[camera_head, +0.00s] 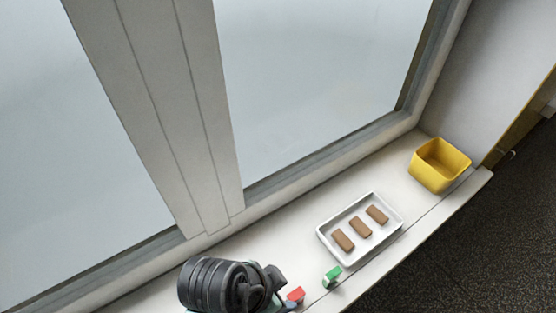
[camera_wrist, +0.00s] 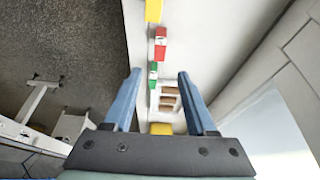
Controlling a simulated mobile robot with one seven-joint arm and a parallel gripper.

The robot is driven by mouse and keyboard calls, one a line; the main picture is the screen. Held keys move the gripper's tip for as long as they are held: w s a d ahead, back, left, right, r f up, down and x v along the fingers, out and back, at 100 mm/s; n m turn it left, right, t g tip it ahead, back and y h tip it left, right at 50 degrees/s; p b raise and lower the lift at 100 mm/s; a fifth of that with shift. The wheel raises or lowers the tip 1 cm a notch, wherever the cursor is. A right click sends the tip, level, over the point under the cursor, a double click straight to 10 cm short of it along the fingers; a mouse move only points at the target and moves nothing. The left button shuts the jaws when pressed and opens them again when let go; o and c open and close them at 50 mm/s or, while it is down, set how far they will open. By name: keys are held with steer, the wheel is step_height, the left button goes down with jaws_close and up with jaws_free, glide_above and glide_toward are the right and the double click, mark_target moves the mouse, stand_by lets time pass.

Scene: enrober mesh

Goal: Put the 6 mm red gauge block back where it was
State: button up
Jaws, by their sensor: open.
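The red gauge block (camera_head: 296,294) stands on the white window sill, close beside my dark wrist in the head view. In the wrist view the red block (camera_wrist: 160,49) shows with a pale part and lies beyond my fingertips, not between them as a held thing. My gripper (camera_wrist: 159,73) is open, its two blue fingers wide apart with nothing gripped. A green block (camera_head: 332,276) stands on the sill to the right of the red one; it also shows in the wrist view (camera_wrist: 153,75). The 6 mm marking is too small to read.
A white tray (camera_head: 324,234) with three brown bars lies beyond the green block. A yellow bin (camera_head: 434,180) stands at the sill's far right end. A yellow block (camera_wrist: 154,10) shows at the wrist view's top. The window frame borders the sill; the other side drops to dark floor.

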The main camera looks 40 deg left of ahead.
steer(key=shift+s+r, duration=0.15)
steer(key=shift+r, duration=0.25)
steer(key=w+d+r+n+t+y, duration=0.1)
steer(key=w+r+t, duration=0.4)
steer(key=r, duration=0.5)
steer(key=w+d+r+n+t+y, duration=0.1)
steer(key=w+r+t, duration=0.2)
steer(key=w+r, duration=0.55)
steer(key=w+d+r+t+y, duration=0.1)
steer(key=w+r+t, duration=0.4)
steer(key=r, duration=0.6)
steer(key=s+d+r+t, duration=0.3)
steer(key=r, duration=0.6)
steer(key=s+d+r+n+t+h, duration=0.1)
steer(key=s+d+r+t, duration=0.1)
steer(key=r, duration=0.8)
steer(key=s+d+r+n+t, duration=0.1)
steer(key=s+d+r+t, duration=0.2)
steer(key=r, duration=0.6)
steer(key=shift+s+d+r+t, duration=0.2)
steer(key=shift+s+d+t, duration=0.15)
steer(key=shift+d+t, duration=0.55)
steer(key=shift+a, duration=0.15)
